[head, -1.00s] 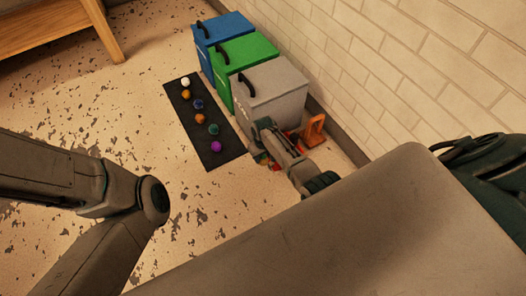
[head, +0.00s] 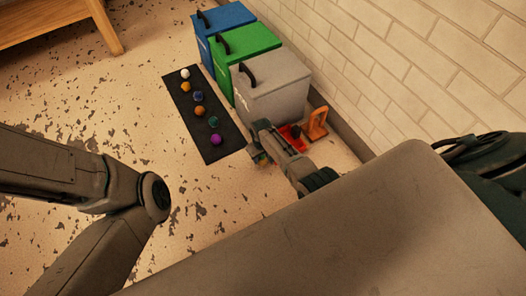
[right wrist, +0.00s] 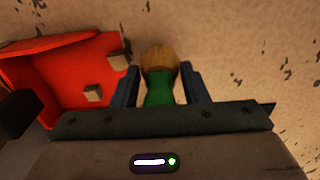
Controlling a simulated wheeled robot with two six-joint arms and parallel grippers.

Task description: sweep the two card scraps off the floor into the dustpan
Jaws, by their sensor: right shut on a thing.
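My right gripper (right wrist: 160,90) is shut on the green handle of a brush (right wrist: 160,65) with brown bristles. In the head view this gripper (head: 261,158) is low over the floor in front of the grey bin. The red dustpan (right wrist: 62,68) lies left of the brush in the wrist view, and part of it shows behind my right arm in the head view (head: 291,139). One card scrap (right wrist: 93,93) is inside the dustpan. The other scrap (right wrist: 120,60) is at its edge, beside the gripper finger; I cannot tell if it lies fully inside. My left gripper is out of view.
Blue (head: 222,20), green (head: 245,48) and grey (head: 275,90) lidded bins stand along the brick wall. A black mat (head: 188,105) with several coloured balls lies beside them. An orange stand (head: 317,124) is by the wall. The speckled floor to the left is open.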

